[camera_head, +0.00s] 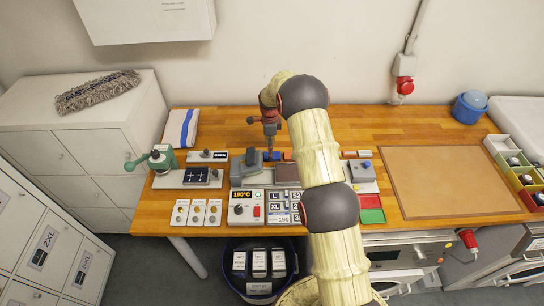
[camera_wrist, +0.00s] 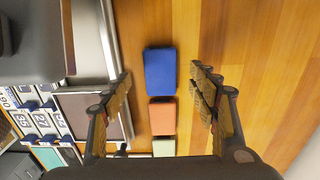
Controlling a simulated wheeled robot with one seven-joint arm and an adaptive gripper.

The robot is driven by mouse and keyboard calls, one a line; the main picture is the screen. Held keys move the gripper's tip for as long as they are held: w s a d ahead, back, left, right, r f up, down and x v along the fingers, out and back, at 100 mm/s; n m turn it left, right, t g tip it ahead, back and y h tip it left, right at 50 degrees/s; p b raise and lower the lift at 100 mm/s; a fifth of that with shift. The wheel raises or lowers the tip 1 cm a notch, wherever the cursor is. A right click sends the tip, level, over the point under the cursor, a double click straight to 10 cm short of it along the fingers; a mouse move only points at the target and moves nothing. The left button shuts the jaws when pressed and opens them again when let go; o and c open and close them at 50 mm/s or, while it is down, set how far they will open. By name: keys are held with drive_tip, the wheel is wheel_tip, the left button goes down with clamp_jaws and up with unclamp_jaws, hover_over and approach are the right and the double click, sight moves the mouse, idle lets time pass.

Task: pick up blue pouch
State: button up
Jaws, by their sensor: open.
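The blue pouch (camera_wrist: 160,71) lies flat on the wooden worktop, first in a short row, with an orange piece beside it. In the head view the blue pouch (camera_head: 272,156) shows as a small patch just below my gripper (camera_head: 270,138). In the wrist view my gripper (camera_wrist: 161,84) is open, its fingers on either side of the row and apart from the pouch. Nothing is between the fingertips but the view down to the worktop. My arm hides part of the row in the head view.
The orange piece (camera_wrist: 162,118) and a pale green piece (camera_wrist: 164,147) continue the row. A grey press-like machine (camera_head: 247,165) stands close by on the left. A tan mat (camera_head: 450,182) lies to the right. Bare worktop lies behind the row.

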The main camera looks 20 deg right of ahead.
drive_tip(key=f, duration=0.4)
drive_tip(key=shift+d, duration=0.2)
drive_tip(key=shift+c, duration=0.7)
drive_tip(key=c, duration=1.1)
